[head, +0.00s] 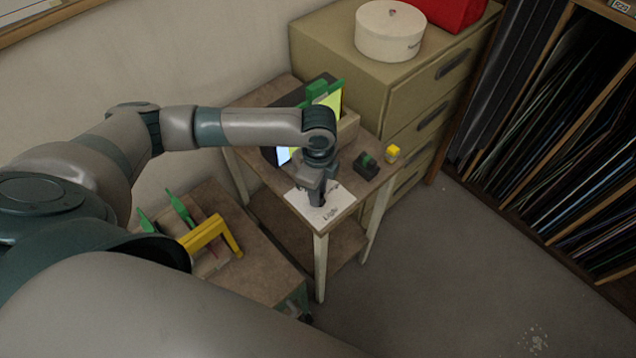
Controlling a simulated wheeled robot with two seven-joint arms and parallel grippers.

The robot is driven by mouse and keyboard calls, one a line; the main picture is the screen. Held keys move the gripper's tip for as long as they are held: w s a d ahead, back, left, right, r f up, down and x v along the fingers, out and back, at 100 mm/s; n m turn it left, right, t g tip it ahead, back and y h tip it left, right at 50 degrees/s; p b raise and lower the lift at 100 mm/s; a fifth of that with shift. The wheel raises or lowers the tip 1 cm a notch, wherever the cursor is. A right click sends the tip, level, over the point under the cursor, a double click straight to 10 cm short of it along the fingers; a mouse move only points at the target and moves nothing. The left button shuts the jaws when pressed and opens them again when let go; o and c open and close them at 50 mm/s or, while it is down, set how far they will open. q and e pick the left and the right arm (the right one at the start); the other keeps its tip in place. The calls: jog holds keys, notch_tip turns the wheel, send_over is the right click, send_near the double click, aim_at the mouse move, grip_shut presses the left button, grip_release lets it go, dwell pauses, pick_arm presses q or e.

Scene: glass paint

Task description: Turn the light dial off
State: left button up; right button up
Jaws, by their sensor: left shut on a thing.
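My left gripper (318,196) points down at the front corner of a small wooden table. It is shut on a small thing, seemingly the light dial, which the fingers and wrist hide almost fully. A white panel (338,203) with dark marks lies under and around the fingertips. I cannot read the dial's setting. My right gripper is not in view.
Behind my left wrist stand a lit screen (283,155) and a green-topped item (325,92). A lower table (262,268) holds a yellow frame (208,233). Open floor lies right.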

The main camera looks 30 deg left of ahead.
pick_arm(q)
jog(key=n+p, duration=0.2)
jog(key=shift+r+n+p, duration=0.25)
jog(key=shift+n+p, duration=0.05)
jog(key=shift+f+n+p, duration=0.2)
jog(key=shift+n+p, duration=0.45)
jog(key=shift+n, duration=0.35)
jog(key=o, duration=1)
jog(key=shift+o, duration=0.2)
